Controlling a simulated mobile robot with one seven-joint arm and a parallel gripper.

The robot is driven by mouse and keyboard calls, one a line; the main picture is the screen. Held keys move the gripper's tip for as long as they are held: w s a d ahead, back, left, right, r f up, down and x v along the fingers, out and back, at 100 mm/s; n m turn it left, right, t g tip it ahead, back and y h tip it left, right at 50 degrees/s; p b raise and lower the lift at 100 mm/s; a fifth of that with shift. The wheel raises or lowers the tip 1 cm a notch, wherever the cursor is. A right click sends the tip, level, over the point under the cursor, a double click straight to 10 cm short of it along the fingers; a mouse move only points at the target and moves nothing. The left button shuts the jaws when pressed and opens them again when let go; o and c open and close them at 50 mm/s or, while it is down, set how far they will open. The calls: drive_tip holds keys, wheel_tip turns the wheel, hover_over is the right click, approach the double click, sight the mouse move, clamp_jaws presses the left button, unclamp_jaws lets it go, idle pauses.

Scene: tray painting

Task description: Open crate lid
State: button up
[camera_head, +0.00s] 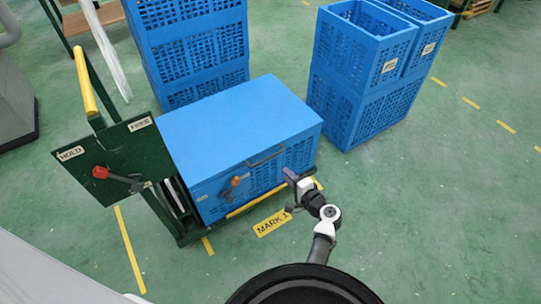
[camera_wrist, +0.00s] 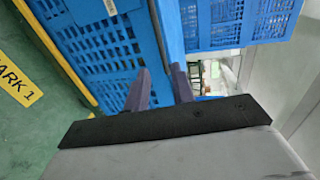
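The blue crate (camera_head: 272,182) sits on a cart, with its flat blue lid (camera_head: 240,118) lying shut on top. A dark handle (camera_head: 265,157) is on the lid's front edge. An orange-handled latch (camera_head: 233,183) is on the crate's front, left of the handle.
The cart's green panel (camera_head: 118,160) carries a red-knobbed lever (camera_head: 102,173) and a yellow push bar (camera_head: 84,80). Stacked blue crates stand behind (camera_head: 190,50) and at the right (camera_head: 360,100). The green floor is clear at the right front.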

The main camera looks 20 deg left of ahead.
sight(269, 157)
drive_tip(key=x, duration=1.2)
drive_tip(key=shift+w+a+r, duration=0.1)
drive_tip(key=shift+w+a, duration=0.1)
drive_tip(key=shift+a, duration=0.15)
drive_tip(key=shift+c, duration=0.5)
clamp_jaws()
